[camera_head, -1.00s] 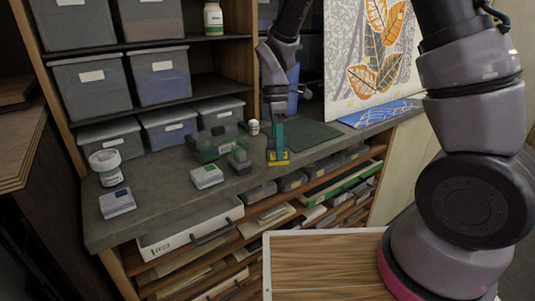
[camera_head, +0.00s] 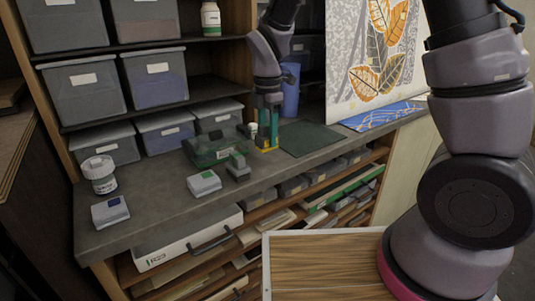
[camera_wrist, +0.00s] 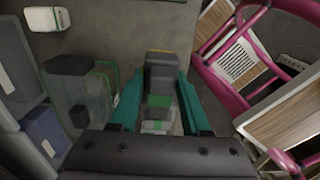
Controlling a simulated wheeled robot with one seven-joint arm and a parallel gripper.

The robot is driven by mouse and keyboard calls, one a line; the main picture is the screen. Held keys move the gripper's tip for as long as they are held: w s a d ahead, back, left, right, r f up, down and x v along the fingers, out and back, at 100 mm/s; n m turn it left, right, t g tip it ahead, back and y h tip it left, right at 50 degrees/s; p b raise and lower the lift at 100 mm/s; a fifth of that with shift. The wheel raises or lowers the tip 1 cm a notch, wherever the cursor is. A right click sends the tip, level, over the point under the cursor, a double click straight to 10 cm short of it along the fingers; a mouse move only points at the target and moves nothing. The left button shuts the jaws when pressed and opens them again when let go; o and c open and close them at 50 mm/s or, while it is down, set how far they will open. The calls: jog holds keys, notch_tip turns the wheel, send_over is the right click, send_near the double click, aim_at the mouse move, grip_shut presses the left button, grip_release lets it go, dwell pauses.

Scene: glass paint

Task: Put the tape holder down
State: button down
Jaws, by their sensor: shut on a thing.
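My gripper (camera_head: 268,130) has teal fingers and is over the grey workbench (camera_head: 150,193), left of the dark green mat. It is shut on the tape holder, whose yellow lower edge (camera_head: 268,149) shows below the fingers in the head view. In the wrist view the tape holder (camera_wrist: 160,78) is a dark grey block between the teal fingers, with a green band and a yellow far edge. Most of it is hidden in the head view. I cannot tell whether it touches the bench.
A clear green box (camera_head: 212,150) and a small grey-green item (camera_head: 238,166) stand left of my gripper. A white box (camera_head: 204,183) is nearer the front edge. Lidded bins (camera_head: 165,131) line the back. The dark green mat (camera_head: 312,138) lies clear to the right.

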aim_at(268, 150)
jog(key=shift+f, duration=2.6)
jog(key=shift+c, duration=1.8)
grip_release()
